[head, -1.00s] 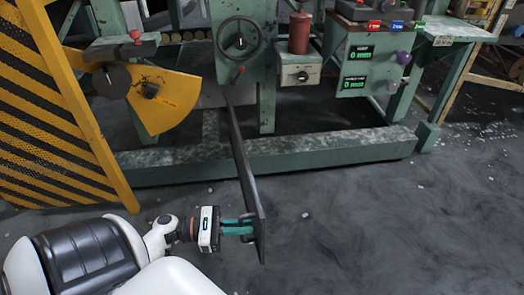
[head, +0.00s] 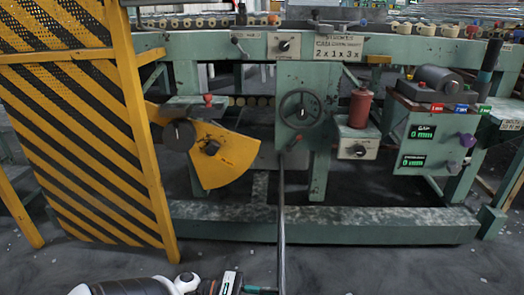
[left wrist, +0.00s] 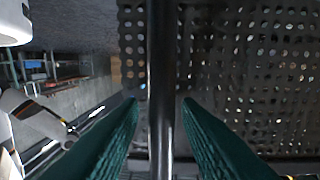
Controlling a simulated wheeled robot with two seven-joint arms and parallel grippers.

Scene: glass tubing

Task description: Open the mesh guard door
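A thin dark panel (head: 281,235), seen almost edge-on in the head view, runs from under the handwheel to the bottom edge; it appears to be the mesh guard door. In the left wrist view, dark perforated mesh (left wrist: 245,75) fills the right side, with a dark upright bar (left wrist: 162,80) before it. My left gripper (left wrist: 160,105) has its teal fingers on either side of this bar, with gaps visible at both tips. In the head view my left gripper (head: 258,290) is at the bottom edge, beside the panel and partly cut off. My right gripper is out of view.
A yellow-and-black striped mesh panel (head: 90,130) stands at left. Behind is a green machine frame (head: 340,228) with a handwheel (head: 300,110), a yellow quadrant plate (head: 225,155) and a control box (head: 430,135). Grey floor is clear at lower right.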

